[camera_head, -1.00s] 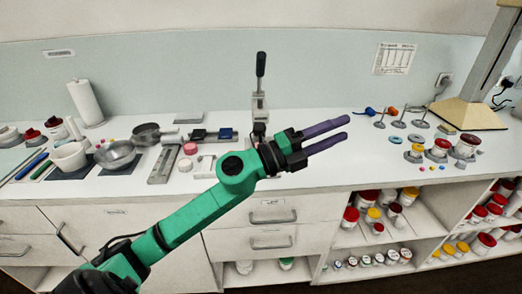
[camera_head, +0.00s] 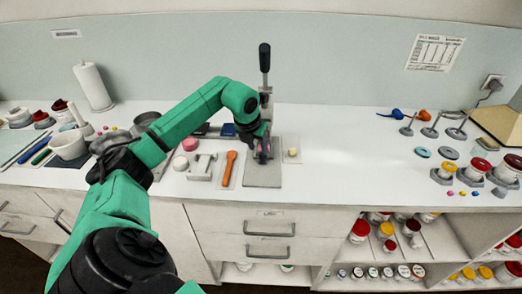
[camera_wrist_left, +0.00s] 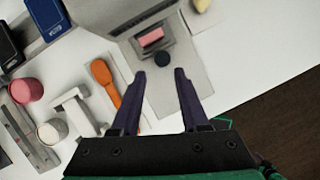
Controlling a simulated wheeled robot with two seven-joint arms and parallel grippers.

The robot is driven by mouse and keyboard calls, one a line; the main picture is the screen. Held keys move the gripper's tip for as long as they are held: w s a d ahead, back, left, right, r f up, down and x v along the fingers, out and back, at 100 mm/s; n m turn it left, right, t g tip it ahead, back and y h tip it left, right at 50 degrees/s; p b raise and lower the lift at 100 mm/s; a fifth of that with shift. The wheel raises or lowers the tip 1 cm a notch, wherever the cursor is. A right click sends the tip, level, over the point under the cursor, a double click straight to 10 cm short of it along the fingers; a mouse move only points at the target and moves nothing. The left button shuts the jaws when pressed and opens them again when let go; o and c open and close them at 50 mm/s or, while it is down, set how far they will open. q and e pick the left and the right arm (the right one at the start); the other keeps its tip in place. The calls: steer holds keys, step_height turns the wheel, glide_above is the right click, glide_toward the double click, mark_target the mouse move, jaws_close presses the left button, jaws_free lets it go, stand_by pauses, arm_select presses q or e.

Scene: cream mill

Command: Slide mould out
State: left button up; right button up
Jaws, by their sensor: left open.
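The press (camera_head: 266,100) stands upright on the counter with its black-handled lever up. In the left wrist view a small grey mould (camera_wrist_left: 174,50) sits on the press's grey base plate (camera_wrist_left: 201,85), with a pink block (camera_wrist_left: 151,36) in it and a dark round knob (camera_wrist_left: 162,58) at its near side. My left gripper (camera_head: 263,153) is over the front of the press base, pointing down. In the left wrist view its open fingers (camera_wrist_left: 160,75) straddle the line of the knob, just short of it, and hold nothing. My right gripper is out of view.
An orange spoon-like tool (camera_head: 229,168) and a white stand (camera_head: 201,167) lie left of the base plate. A pale yellowish piece (camera_head: 292,152) lies to its right. Blue-black boxes (camera_wrist_left: 44,15) are farther left.

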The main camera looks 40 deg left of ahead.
mark_target(263, 155)
arm_select(q)
steer(key=x, duration=0.4)
steer(key=shift+w+d+f+p, duration=0.1)
steer(key=shift+w+f+p, duration=0.2)
steer(key=shift+w, duration=0.15)
steer(key=shift+s, duration=0.2)
steer(key=shift+w, duration=0.1)
jaws_close()
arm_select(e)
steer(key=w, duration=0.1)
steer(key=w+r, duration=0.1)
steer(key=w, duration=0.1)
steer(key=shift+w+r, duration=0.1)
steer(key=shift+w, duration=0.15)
